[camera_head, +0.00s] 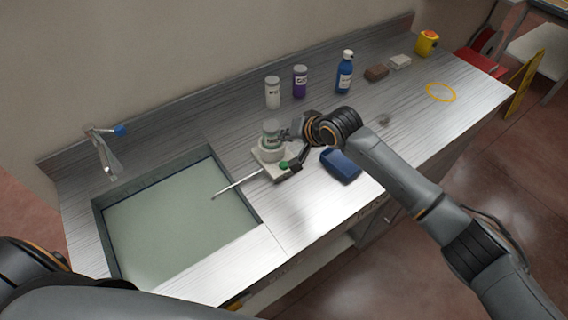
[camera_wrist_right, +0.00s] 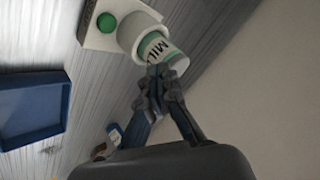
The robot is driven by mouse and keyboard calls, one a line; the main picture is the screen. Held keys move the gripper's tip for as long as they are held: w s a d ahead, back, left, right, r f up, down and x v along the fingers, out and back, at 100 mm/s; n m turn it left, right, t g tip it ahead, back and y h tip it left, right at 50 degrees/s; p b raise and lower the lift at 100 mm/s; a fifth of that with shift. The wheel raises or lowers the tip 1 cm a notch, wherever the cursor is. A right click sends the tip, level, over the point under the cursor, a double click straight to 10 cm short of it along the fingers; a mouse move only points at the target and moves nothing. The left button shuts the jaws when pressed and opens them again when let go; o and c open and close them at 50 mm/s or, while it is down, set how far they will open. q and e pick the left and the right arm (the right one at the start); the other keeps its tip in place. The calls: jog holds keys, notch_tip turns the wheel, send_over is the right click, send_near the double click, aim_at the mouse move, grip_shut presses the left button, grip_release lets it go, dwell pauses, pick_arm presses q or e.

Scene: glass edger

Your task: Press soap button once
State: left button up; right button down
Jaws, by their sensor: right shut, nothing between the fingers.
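A light-coloured unit (camera_head: 262,157) with a green button (camera_head: 284,165) stands on the counter right of the sink. A jar with a green label (camera_head: 270,133) sits in its round holder; in the right wrist view the jar (camera_wrist_right: 160,48) reads "MIL…" and the green button (camera_wrist_right: 107,22) is left of it. My right gripper (camera_head: 287,134) is beside the jar, shut and empty. In the right wrist view its fingertips (camera_wrist_right: 158,76) are at the jar's lower edge; I cannot tell whether they touch. They are off the button. My left gripper is out of view.
The sink (camera_head: 165,225) with a faucet (camera_head: 105,150) is at the left; a thin rod (camera_head: 238,183) reaches over it from the unit. A blue tray (camera_head: 340,165) is at the right. White (camera_head: 272,92), purple (camera_head: 300,82) and blue (camera_head: 345,75) bottles stand behind.

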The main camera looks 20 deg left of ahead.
jog(key=b, duration=0.6)
send_over(281, 161)
jog(key=s+d, duration=0.1)
jog(key=d, duration=0.1)
notch_tip(281, 161, down, 6)
jog(key=shift+f, duration=0.2)
jog(key=shift+f+b, duration=0.65)
jog(key=shift+f, duration=0.45)
jog(key=shift+s+f, duration=0.1)
jog(key=shift+f, duration=0.25)
jog(key=shift+f, duration=0.55)
dwell(0.4)
jog(key=shift+r+p, duration=0.9)
